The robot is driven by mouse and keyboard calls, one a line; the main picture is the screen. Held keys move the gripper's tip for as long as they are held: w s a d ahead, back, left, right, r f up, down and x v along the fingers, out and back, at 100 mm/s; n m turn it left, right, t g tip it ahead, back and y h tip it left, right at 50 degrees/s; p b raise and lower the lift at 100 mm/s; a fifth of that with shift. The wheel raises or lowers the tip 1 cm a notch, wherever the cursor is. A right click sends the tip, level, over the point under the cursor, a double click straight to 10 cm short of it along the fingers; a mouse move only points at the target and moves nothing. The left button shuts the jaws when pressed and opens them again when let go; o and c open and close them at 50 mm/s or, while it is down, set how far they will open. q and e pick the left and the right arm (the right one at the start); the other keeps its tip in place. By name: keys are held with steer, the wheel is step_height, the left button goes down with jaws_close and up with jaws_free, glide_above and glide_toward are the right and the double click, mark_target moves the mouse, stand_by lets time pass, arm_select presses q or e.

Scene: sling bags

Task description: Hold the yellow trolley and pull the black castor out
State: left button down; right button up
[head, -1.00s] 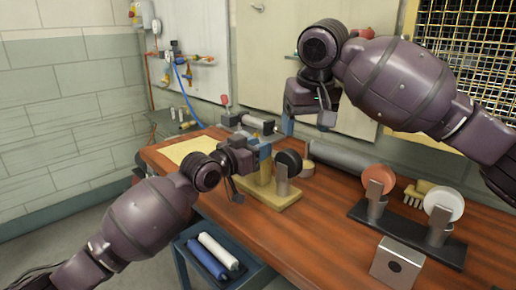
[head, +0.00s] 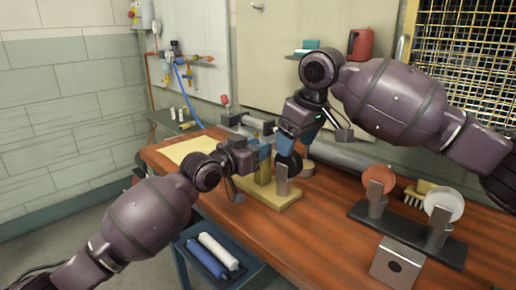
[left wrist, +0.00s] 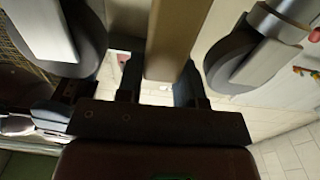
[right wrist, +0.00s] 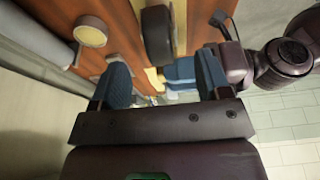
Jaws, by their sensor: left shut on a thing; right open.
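The yellow trolley (head: 284,199) sits on the wooden bench, its upright post (left wrist: 178,40) between the fingers of my left gripper (head: 266,153). That gripper is shut on the post. The black castor (head: 294,163) stands in its grey fork (head: 282,181) at the right of the post. My right gripper (head: 297,141) is open just above the black castor and partly hides it. In the right wrist view the castor (right wrist: 157,33) lies beyond and between the open fingertips, with no visible grip on it.
A black rail (head: 403,234) at the right carries an orange castor (head: 379,178) and a white castor (head: 443,203). A box with a hole (head: 397,263) and a brush (head: 420,191) are near it. A grey cylinder (head: 350,160) lies behind. Bare bench (head: 320,222) lies front of centre.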

steer(key=shift+x, duration=2.75)
steer(key=c, duration=1)
steer(key=shift+r, duration=3)
steer(key=shift+r, duration=0.25)
steer(key=shift+r, duration=2)
arm_select(q)
steer(key=shift+f, duration=0.1)
steer(key=c, duration=0.7)
jaws_free()
